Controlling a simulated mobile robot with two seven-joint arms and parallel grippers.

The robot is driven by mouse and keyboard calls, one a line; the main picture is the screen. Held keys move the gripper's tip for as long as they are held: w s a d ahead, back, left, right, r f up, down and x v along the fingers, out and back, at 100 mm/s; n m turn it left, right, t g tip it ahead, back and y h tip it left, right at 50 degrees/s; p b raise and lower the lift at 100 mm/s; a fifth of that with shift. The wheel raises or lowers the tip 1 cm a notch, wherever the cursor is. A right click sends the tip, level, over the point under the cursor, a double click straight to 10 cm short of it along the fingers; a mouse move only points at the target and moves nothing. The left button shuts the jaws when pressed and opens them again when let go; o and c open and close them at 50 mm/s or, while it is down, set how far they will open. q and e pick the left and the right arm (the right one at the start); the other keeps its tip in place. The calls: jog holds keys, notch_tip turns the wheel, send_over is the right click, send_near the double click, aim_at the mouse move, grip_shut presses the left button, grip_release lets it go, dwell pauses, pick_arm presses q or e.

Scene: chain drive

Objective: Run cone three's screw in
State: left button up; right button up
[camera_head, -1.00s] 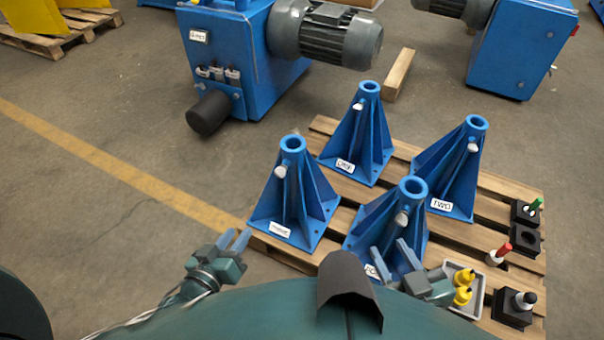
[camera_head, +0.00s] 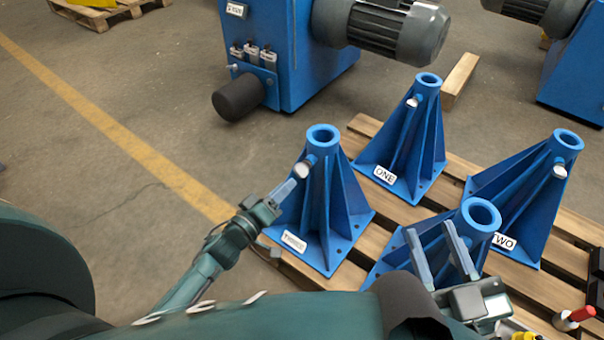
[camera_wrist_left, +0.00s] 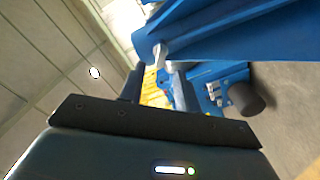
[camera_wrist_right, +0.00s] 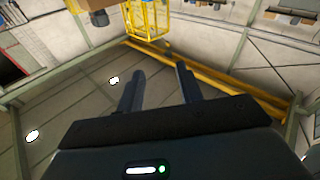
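Cone three (camera_head: 325,205) is the left blue cone in the head view; its small white label is blurred. Its screw (camera_head: 303,169) is a pale knob on a short stem, sticking out below the top ring. My left gripper (camera_head: 294,180) is right at this screw, pointing up and right at it. In the left wrist view the screw (camera_wrist_left: 160,53) shows ahead of, and between, the two spread fingers. Contact cannot be told. My right gripper (camera_head: 429,229) is open and empty, in front of the nearest cone (camera_head: 480,218).
Cone one (camera_head: 427,130) stands behind, cone two (camera_head: 540,190) at right, all on a wooden pallet (camera_head: 455,168). A blue machine with a motor (camera_head: 385,25) is behind. A red-topped item (camera_head: 578,315) is at lower right. The floor at left is clear.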

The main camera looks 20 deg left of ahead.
aim_at(301, 169)
pick_arm(q)
jog(key=b+x, duration=0.2)
jog(key=x, duration=0.5)
jog(key=shift+w+f, duration=0.1)
jog(key=shift+w, duration=0.15)
jog(key=shift+c, duration=0.4)
grip_shut()
